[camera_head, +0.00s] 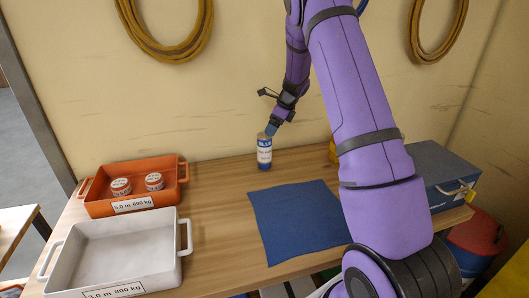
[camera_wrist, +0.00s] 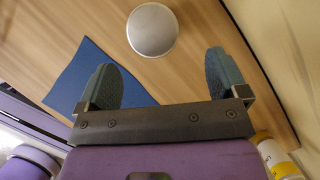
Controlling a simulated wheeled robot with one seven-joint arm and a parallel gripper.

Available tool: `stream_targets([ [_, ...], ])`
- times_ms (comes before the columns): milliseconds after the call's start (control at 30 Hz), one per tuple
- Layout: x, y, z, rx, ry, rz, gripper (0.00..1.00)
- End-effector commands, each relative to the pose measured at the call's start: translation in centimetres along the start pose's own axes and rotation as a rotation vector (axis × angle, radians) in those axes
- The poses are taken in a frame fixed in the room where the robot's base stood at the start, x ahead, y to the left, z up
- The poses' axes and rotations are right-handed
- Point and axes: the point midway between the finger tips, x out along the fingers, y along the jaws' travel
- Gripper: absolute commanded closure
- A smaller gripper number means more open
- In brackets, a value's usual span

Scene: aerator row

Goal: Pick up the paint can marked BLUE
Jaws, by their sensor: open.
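The paint can marked BLUE (camera_head: 264,152) stands upright on the wooden table near the back wall, with a blue and white label. In the wrist view its round grey top (camera_wrist: 152,30) shows beyond my fingertips, centred a little left of the middle between them. My gripper (camera_head: 271,129) is above the can in the head view, and its fingers overlap the can's top edge there. In the wrist view my gripper (camera_wrist: 165,75) is open, with nothing between its two fingers. I cannot tell whether a finger touches the can.
A blue cloth (camera_head: 297,218) lies at the table's middle. An orange tray (camera_head: 183,172) with two round tins (camera_head: 121,187) and an empty white tray (camera_head: 113,254) stand at left. A blue-grey box (camera_head: 440,165) is at right. A yellow item (camera_head: 332,152) is partly hidden behind my arm.

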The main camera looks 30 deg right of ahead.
Motion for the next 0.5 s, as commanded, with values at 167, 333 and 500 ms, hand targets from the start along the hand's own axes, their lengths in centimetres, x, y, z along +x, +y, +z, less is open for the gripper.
stream_targets([
  [167, 2.5, 0.0, 0.1, -0.001, 0.001, 0.001, 0.08],
  [333, 3.4, 0.1, 0.3, -0.003, 0.001, 0.000, 0.08],
  [500, 5.2, 0.6, 1.0, -0.003, 0.001, 0.002, 0.08],
])
